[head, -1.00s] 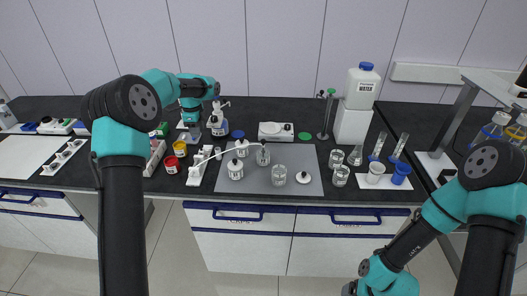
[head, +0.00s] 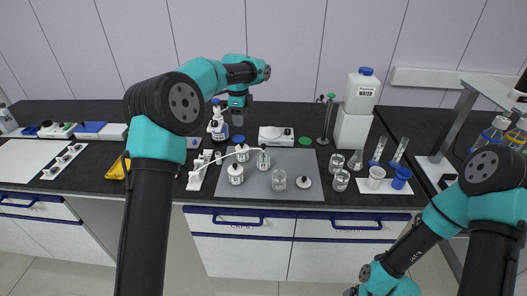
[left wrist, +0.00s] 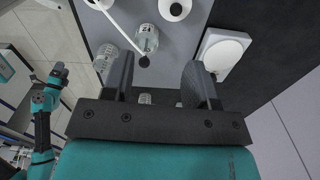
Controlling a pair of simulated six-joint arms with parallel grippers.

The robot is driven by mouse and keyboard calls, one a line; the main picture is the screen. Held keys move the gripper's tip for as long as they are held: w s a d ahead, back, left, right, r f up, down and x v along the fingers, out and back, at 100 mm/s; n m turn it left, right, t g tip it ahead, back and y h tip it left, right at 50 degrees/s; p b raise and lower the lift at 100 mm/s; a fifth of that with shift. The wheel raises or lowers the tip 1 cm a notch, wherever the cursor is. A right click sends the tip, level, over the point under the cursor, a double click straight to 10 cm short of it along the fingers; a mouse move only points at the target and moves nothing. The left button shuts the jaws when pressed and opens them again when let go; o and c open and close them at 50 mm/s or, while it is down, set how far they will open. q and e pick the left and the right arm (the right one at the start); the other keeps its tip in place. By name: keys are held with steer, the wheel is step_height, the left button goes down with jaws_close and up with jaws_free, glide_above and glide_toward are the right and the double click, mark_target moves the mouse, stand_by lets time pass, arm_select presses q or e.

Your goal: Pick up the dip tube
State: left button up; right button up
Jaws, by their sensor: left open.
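The dip tube (head: 228,152) is a thin white tube. In the head view it runs from the white rack (head: 197,178) over to a labelled glass bottle (head: 263,162). In the left wrist view the tube (left wrist: 122,30) slants from the top edge to a dark tip or cap at a glass vessel. My left gripper (head: 237,119) is open and empty, pointing down, above and behind the tube's right part. Its two dark fingers (left wrist: 160,82) stand apart in the left wrist view. My right arm is at the lower right of the head view, and its fingers are not clear.
Several glass vessels stand on the grey mat (head: 310,158). A wash bottle (head: 218,125) stands left of my left gripper. A white balance (head: 276,137), a stirrer stand (head: 326,120) and a water container (head: 361,90) stand at the back.

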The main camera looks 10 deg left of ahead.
arm_select(q)
steer(key=d+r, duration=0.4)
steer(key=d, duration=0.5)
steer(key=shift+s+r+m, duration=0.2)
steer(key=shift+s+m, duration=0.05)
steer(key=shift+m, duration=0.05)
steer(key=shift+d+f, duration=0.1)
step_height(320, 180, down, 12)
steer(key=shift+f, duration=0.1)
steer(key=shift+s+f, duration=0.15)
steer(key=shift+f, duration=2.35)
steer(key=shift+c, duration=0.4)
jaws_close()
